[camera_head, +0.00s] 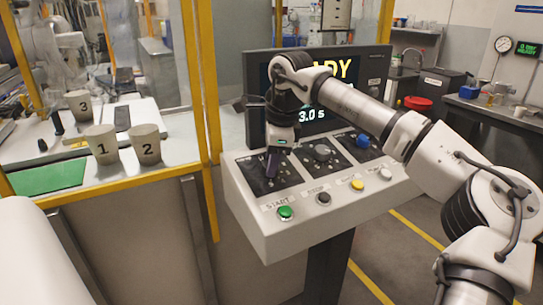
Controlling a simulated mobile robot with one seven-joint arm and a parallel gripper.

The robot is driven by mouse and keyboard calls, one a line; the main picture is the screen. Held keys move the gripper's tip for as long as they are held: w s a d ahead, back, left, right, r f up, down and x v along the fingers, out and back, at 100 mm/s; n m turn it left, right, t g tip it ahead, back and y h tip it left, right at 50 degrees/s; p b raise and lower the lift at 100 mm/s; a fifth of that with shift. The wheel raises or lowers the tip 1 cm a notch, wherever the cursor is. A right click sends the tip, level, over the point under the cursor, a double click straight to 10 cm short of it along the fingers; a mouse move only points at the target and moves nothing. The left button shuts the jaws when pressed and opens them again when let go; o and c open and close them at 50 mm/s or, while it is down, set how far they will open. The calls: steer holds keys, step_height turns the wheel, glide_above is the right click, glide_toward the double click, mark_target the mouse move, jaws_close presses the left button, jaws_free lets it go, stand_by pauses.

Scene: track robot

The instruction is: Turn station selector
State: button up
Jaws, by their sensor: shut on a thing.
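The control console (262,226) stands in the middle of the head view, with dark dial panels along its sloped top. My gripper (271,172) points down at the left dial panel. Its jaws are shut on the station selector there, which is mostly hidden by the fingers. A grey knob (322,152) sits on the middle panel and a blue knob (363,141) on the right panel. A display screen (345,68) behind shows partly covered yellow text, "3.0 s" below it.
A green START button (285,212), a black button (323,198), a yellow button (357,185) and a white button (385,174) line the console front. Cups numbered 1 (101,145), 2 (146,145) and 3 (78,106) stand behind the yellow frame (204,75) at left.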

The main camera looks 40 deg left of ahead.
steer(key=m, duration=0.6)
steer(key=shift+d, duration=0.1)
steer(key=m+b, duration=0.1)
steer(key=m, duration=0.2)
steer(key=m+b, duration=0.1)
steer(key=m, duration=0.2)
steer(key=shift+f+m+t+y, duration=0.1)
steer(key=shift+m+t+y, duration=0.2)
steer(key=shift+m+y, duration=0.1)
steer(key=m+b, duration=0.2)
steer(key=m, duration=1)
steer(key=shift+s+t, duration=0.15)
steer(key=shift+t, duration=0.25)
steer(key=o, duration=1)
steer(key=v, duration=1.4)
